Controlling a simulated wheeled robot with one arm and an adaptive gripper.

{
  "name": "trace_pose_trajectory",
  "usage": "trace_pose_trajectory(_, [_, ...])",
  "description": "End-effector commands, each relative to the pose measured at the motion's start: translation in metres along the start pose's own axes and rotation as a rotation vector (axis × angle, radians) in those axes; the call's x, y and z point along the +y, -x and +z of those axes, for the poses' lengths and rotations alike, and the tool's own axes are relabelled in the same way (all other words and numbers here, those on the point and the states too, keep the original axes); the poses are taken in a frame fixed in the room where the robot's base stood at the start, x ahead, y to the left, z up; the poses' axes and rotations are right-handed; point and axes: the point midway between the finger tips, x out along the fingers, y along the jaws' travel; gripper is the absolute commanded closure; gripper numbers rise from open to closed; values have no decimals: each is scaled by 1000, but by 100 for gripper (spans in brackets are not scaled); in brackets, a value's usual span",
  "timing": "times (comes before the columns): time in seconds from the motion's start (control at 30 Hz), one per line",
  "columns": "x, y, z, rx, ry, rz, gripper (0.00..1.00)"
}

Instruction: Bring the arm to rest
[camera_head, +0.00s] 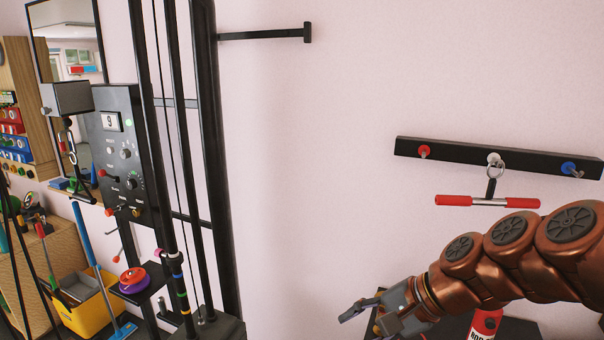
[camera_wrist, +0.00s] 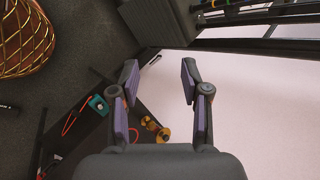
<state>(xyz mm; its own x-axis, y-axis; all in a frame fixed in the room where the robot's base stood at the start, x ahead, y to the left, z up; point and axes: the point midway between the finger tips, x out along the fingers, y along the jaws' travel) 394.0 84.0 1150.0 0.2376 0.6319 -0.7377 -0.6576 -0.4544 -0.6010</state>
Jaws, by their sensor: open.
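My gripper (camera_head: 366,313) hangs at the end of my copper-coloured arm, low and right of centre in the head view. In the wrist view my gripper (camera_wrist: 160,80) shows two fingers with purple pads, spread apart. Nothing is between the pads. The pale wall and dark floor lie beyond the fingers.
A black rail (camera_head: 460,152) with a red-handled bar (camera_head: 487,201) hangs on the wall above my arm. A red bottle (camera_head: 485,324) stands below my arm. The cable machine (camera_head: 122,150) and yellow bucket (camera_head: 88,306) are at left. Bare wall lies between.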

Motion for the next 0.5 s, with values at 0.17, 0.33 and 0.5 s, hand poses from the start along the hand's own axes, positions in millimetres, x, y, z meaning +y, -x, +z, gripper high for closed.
trace_pose_trajectory(0.17, [96, -12, 48, -17, 355, 354, 54])
trace_pose_trajectory(0.33, [176, 7, 63, -54, 594, 631, 54])
trace_pose_trajectory(0.5, [218, 28, 65, -89, 707, 788, 54])
